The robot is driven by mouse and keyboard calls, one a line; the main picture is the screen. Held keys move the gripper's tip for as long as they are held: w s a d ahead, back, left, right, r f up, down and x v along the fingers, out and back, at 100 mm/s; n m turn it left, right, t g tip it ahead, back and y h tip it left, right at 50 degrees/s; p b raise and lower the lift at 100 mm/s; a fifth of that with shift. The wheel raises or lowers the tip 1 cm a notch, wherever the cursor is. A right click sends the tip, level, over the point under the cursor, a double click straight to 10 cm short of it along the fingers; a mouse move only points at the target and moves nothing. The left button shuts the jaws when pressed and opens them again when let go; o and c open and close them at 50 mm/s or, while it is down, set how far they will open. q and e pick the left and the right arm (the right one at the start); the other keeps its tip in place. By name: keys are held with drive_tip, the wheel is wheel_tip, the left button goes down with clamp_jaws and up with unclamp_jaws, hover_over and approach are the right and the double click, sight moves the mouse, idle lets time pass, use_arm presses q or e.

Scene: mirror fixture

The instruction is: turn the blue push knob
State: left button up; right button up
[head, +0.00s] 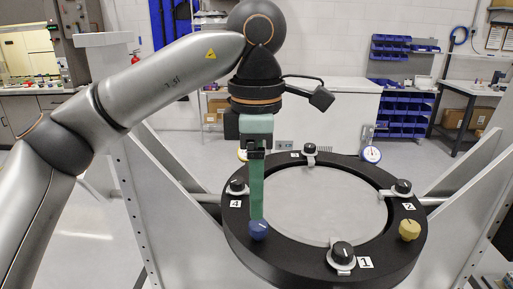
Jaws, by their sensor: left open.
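The blue push knob (258,230) sits on the front left of the black ring of the mirror fixture (240,247), between the labels 4 and 1. My left gripper (257,213) comes down from above with its green fingers pointing at the blue knob. The fingertips are right at the top of the knob and overlap it in this view. I cannot tell whether they touch it. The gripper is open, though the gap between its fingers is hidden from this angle. My right gripper is out of view.
A yellow knob (410,229) is at the ring's right. Black clamp knobs stand at the front (342,252), left (237,186), right (403,187) and back (310,149). A round dial gauge (371,154) is at the back right. White frame plates flank the ring.

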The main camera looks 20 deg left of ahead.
sight(256, 223)
use_arm(q)
wheel_tip(256, 223, up, 7)
idle(0.3)
idle(0.5)
